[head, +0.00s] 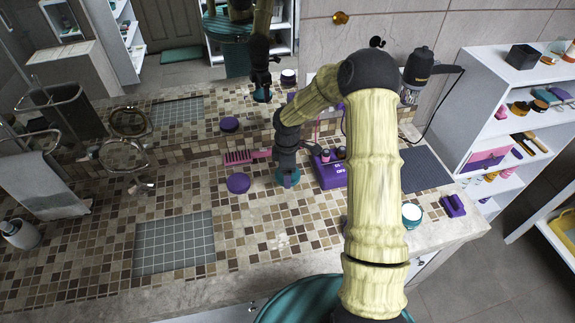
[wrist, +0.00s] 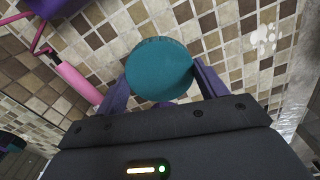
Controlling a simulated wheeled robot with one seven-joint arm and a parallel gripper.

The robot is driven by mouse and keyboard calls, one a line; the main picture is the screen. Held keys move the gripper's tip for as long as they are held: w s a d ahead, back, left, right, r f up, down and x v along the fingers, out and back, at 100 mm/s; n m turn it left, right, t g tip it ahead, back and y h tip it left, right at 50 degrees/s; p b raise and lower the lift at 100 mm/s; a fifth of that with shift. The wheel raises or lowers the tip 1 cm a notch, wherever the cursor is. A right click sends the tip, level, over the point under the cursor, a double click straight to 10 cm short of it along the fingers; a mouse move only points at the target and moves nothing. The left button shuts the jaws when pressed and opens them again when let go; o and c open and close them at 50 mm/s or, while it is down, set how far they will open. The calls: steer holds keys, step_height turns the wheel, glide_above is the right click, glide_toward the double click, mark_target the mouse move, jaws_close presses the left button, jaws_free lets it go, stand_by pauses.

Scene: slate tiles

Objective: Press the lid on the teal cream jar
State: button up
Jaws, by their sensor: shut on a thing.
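My gripper (head: 287,182) is shut on a round teal lid, seen from above as a plain disc (wrist: 160,69) between its two purple fingers in the wrist view. In the head view only part of the lid (head: 288,179) shows, low over the tiled counter; I cannot tell whether it touches the counter. The teal cream jar (head: 411,215) stands upright and open at the right of the counter, its white cream showing. It is to the right of my gripper and nearer the front edge, beside my arm. The jar is not in the wrist view.
A purple disc (head: 238,183) lies left of my gripper, with a pink comb (head: 240,157) behind. A purple box (head: 331,173) stands close on the right. A dark mat (head: 425,169) and a purple object (head: 453,205) lie near the jar. The front middle counter is clear.

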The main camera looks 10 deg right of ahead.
steer(key=m, duration=0.1)
steer(key=f+m, duration=0.1)
steer(key=m, duration=0.1)
steer(key=s+m, duration=0.1)
steer(key=m, duration=0.1)
steer(key=shift+f, duration=0.3)
steer(key=m, duration=0.1)
steer(key=f+m, duration=0.1)
steer(key=m, duration=0.1)
steer(key=shift+s, duration=0.35)
steer(key=m, duration=0.2)
steer(key=s+f+m, duration=0.1)
steer(key=m, duration=0.3)
steer(key=shift+s+f+m, duration=0.2)
steer(key=shift+f+m, duration=0.1)
steer(key=shift+m, duration=0.1)
